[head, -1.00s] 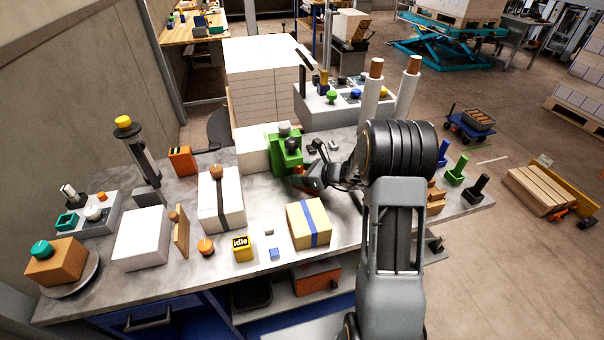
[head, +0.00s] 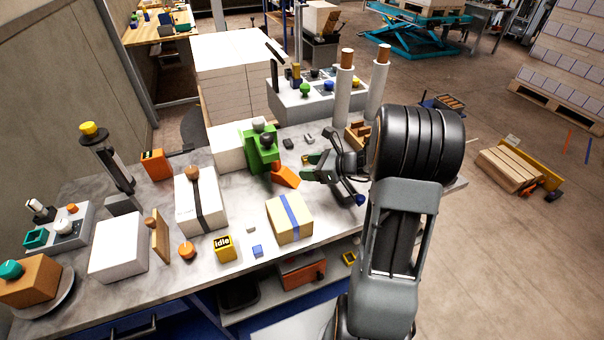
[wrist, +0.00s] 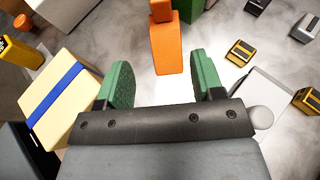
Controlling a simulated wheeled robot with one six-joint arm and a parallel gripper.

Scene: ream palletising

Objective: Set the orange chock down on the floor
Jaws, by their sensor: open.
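The orange chock (head: 285,175) rests on the grey bench top, not on the floor, close against the front of the green device (head: 259,148). In the wrist view the chock (wrist: 167,48) stands straight ahead, beyond the fingertips. My gripper (head: 328,178) is to the right of the chock in the head view, low over the bench. Its green-padded fingers (wrist: 162,78) are spread in the wrist view, with nothing between them. The concrete floor (head: 500,230) shows to the right of the bench.
A yellow box with a blue band (head: 290,218) lies in front of the chock. Small dark items (head: 288,143) and two white rolls (head: 343,100) stand behind. A pallet of planks (head: 510,168) sits on the floor at right. Much floor is clear.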

